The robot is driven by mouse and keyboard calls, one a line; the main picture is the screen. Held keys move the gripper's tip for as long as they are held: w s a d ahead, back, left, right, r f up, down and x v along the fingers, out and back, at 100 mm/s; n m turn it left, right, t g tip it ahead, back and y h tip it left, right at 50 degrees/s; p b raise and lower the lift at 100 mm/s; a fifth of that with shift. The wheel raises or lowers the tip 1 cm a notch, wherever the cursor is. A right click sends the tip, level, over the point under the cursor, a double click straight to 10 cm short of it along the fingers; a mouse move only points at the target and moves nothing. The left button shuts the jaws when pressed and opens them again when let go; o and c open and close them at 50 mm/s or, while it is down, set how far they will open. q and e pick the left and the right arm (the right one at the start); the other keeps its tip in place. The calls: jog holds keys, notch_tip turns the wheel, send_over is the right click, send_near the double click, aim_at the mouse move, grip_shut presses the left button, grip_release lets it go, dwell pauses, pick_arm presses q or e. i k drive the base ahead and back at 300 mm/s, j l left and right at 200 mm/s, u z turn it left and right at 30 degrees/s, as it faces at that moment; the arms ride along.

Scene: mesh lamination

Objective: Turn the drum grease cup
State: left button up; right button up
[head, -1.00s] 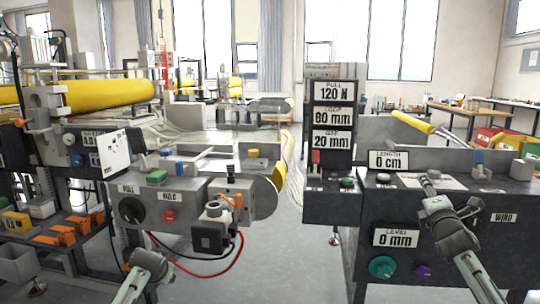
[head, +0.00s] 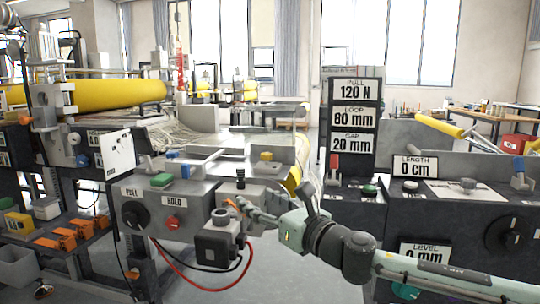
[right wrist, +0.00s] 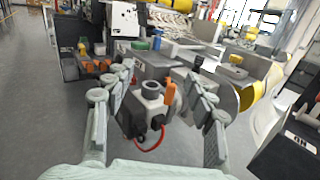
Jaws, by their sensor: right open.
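A grey block with a dark round cup-like top (head: 221,216) stands at the front of the drum machine. I take this to be the grease cup, but no label confirms it. An orange lever (right wrist: 169,92) stands beside the cup top. My right gripper (head: 248,212) is open beside the block's right side in the head view, partly overlapping it. In the right wrist view, its two spread fingers (right wrist: 157,78) frame the cup and block (right wrist: 152,88), with nothing held.
The machine's front panel has a black PULL dial (head: 134,215) and a red HOLD button (head: 173,222). A red cable (head: 205,288) hangs below the block. A dark control console (head: 372,205) stands to the right, with open floor between the machines.

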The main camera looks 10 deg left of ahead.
aim_at(266, 156)
jog(key=i, duration=1.25)
